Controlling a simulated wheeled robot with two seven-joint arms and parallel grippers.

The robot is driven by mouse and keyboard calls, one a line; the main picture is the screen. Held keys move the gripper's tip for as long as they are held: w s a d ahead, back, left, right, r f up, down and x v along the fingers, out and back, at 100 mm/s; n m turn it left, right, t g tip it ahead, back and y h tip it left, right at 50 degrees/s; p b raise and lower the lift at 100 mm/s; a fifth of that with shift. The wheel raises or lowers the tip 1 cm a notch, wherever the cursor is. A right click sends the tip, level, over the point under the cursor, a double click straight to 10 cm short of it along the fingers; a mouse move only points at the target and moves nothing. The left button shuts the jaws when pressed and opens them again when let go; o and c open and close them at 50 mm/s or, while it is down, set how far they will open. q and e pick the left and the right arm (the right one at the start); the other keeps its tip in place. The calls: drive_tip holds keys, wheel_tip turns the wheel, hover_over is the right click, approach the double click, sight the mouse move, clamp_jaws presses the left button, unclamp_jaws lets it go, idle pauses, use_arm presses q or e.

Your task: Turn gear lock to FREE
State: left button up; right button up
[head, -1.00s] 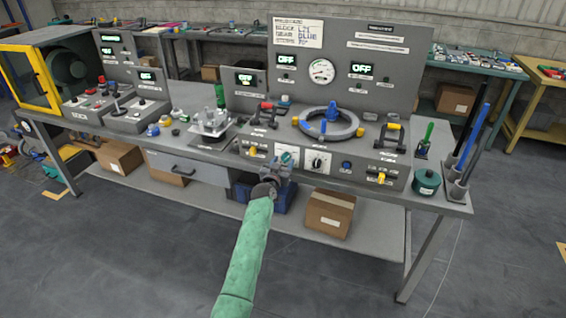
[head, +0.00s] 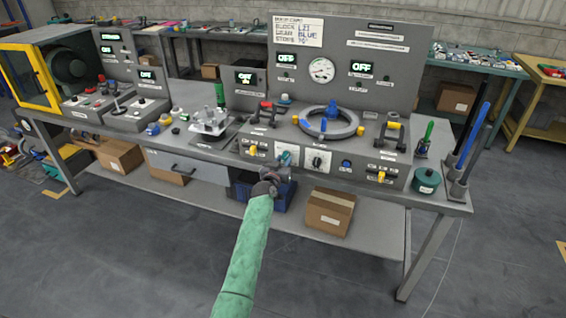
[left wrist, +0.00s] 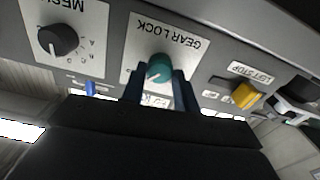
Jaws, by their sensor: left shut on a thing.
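The gear lock is a round teal knob (left wrist: 159,67) on a white plate (left wrist: 178,33) printed GEAR LOCK, upside down in the left wrist view. A pale mark on the knob points toward the picture's lower left. My left gripper (left wrist: 158,84) has its two dark blue fingers on either side of the knob and is shut on it. The fingers cover part of the small lettering below the knob, so the position words cannot be read. My right gripper is not in view.
A cardboard box (head: 330,212) stands on the lower shelf. The floor in front is clear.

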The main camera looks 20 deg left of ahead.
use_arm(q)
drive_tip(key=n, duration=0.8)
drive_tip(key=n+p, duration=0.1)
drive_tip(key=n, duration=0.4)
drive_tip(key=shift+n+p, duration=0.35)
drive_tip(key=shift+n, duration=1.65)
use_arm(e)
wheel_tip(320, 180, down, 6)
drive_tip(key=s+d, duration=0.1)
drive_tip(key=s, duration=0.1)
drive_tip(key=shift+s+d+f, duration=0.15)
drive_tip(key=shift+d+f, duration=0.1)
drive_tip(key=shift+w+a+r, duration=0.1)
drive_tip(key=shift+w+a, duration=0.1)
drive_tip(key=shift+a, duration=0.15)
